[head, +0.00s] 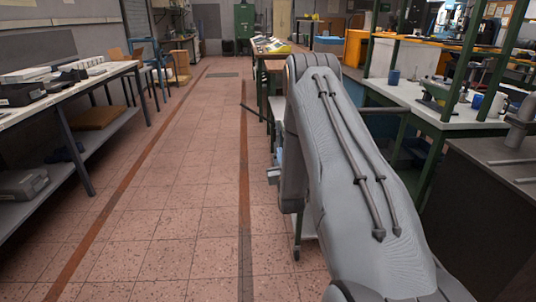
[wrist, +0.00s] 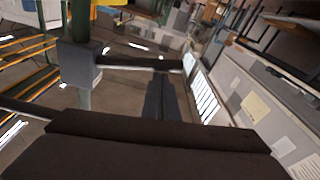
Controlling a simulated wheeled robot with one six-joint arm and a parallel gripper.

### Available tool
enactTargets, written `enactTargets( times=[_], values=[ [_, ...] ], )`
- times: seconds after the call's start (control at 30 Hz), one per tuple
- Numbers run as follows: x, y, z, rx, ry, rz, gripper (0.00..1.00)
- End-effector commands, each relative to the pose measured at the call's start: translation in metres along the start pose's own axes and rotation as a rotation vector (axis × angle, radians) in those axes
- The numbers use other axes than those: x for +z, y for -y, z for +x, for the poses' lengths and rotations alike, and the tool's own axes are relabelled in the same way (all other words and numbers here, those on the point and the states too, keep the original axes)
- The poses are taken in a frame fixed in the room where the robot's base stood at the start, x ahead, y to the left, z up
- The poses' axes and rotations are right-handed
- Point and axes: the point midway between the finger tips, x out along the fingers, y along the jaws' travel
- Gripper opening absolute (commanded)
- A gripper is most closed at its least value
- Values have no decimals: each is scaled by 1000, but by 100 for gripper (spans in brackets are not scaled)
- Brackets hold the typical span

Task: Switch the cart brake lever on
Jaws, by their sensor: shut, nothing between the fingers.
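In the wrist view the brake lever (wrist: 140,63) is a dark bar. It sticks out to the right from a grey box (wrist: 82,66) on a green post (wrist: 80,20). My gripper (wrist: 160,84) shows there as two dark fingers side by side, shut and empty. The fingertips appear just below the lever in the picture; I cannot tell whether they touch it. In the head view my grey arm covers most of the cart, and a thin dark rod (head: 254,112) sticks out left of it; I cannot tell whether that is the lever.
A long workbench (head: 70,87) with a lower shelf runs along the left. The tiled aisle (head: 185,200) is clear. On the right stand a green-framed bench (head: 408,92) with blue mugs and a dark cabinet (head: 490,190).

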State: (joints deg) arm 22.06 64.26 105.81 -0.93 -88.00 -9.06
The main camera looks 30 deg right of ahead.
Motion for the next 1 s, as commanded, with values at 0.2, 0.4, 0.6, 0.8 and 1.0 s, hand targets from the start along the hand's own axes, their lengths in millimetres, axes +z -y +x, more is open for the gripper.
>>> enactTargets(
  times=[0.2, 0.4, 0.6, 0.8, 1.0],
  values=[
    [7, -5, -1, 7, 1, 1, 0],
    [10, -6, -2, 8, 4, 2, 0],
    [11, -6, -2, 8, 7, 2, 0],
    [11, -7, -3, 8, 10, 2, 0],
    [-11, -8, 2, 10, 4, 2, 0]
  ],
)
